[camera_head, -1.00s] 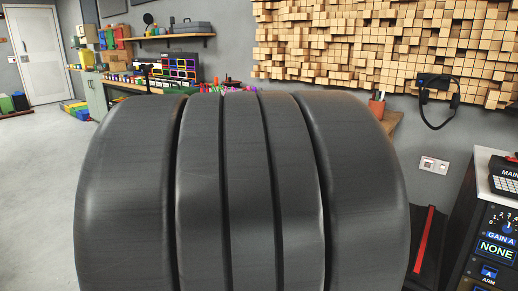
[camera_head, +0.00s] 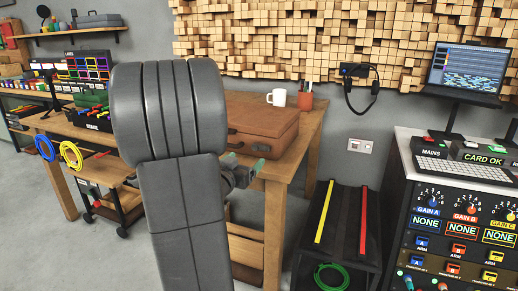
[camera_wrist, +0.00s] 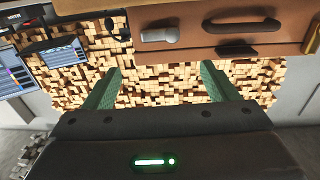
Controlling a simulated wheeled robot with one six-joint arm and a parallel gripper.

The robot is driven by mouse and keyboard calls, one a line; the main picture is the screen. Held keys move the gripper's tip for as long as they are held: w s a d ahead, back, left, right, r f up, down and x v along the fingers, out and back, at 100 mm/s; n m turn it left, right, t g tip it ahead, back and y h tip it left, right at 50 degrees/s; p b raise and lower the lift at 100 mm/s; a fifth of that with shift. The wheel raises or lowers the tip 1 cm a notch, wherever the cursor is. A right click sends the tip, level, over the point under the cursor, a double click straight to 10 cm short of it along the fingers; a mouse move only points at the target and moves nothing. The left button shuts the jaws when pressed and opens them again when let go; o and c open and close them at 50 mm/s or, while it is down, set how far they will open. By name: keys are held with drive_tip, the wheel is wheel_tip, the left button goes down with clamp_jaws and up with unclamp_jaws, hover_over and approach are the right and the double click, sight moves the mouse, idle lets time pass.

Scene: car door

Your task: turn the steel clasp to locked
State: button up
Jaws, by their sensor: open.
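A brown case (camera_head: 262,118) lies on the wooden table in the head view. In the wrist view its brown face (camera_wrist: 205,38) fills the upper right. The steel clasp (camera_wrist: 160,36) on that face is a short grey lever lying roughly level, left of a dark handle (camera_wrist: 243,25). I cannot make out the clasp in the head view. My gripper (camera_wrist: 163,68) is open and empty, its green fingers spread apart below the clasp in the picture and apart from it. In the head view my gripper (camera_head: 247,163) is partly hidden behind my arm, near the case's front.
A white mug (camera_head: 277,97) and a pen pot (camera_head: 305,98) stand behind the case. A low black stand (camera_head: 340,225) with yellow and red strips is right of the table. A control console (camera_head: 460,215) stands far right. Cables hang at the table's left.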

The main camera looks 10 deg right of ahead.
sight(260, 146)
drive_tip(key=b+x, duration=0.2)
drive_tip(key=x, duration=0.8)
drive_tip(key=shift+w+d, duration=0.25)
drive_tip(key=shift+w, duration=0.05)
drive_tip(key=c, duration=1)
